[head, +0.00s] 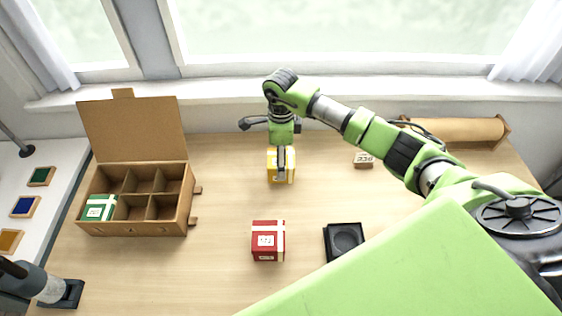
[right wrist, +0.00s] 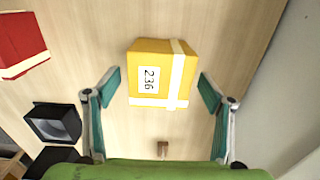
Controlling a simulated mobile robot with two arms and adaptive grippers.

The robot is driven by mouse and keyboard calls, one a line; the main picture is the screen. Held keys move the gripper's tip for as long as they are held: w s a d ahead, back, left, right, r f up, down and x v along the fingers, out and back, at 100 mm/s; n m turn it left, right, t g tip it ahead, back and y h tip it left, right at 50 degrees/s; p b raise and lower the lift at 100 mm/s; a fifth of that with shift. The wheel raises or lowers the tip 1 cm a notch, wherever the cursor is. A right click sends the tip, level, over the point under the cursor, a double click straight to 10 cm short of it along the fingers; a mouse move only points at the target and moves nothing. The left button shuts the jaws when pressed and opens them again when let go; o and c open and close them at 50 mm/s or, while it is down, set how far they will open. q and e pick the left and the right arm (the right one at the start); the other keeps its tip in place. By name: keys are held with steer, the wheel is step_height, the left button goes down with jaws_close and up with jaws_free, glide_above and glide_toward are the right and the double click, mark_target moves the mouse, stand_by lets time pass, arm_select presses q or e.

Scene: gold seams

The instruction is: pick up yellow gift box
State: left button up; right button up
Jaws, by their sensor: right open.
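The yellow gift box (head: 273,172) stands on the wooden table below my right gripper (head: 282,165), which partly hides it in the head view. In the right wrist view the yellow gift box (right wrist: 160,73) has a white ribbon and a label reading 236. My right gripper (right wrist: 158,100) is open there, with one teal-padded finger on each side of the box's lower part and gaps between pads and box. Its fingers do not visibly touch the box. My left gripper is not in view.
A red gift box (head: 267,241) and a black square tray (head: 343,241) stand nearer. A divided brown box (head: 137,228) at left holds a green gift box (head: 99,208). A small wooden block marked 236 (head: 363,160) and a brown roll (head: 455,130) lie to the right.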

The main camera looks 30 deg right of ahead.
steer(key=shift+f, duration=0.5)
steer(key=c, duration=1.4)
steer(key=shift+w, duration=0.1)
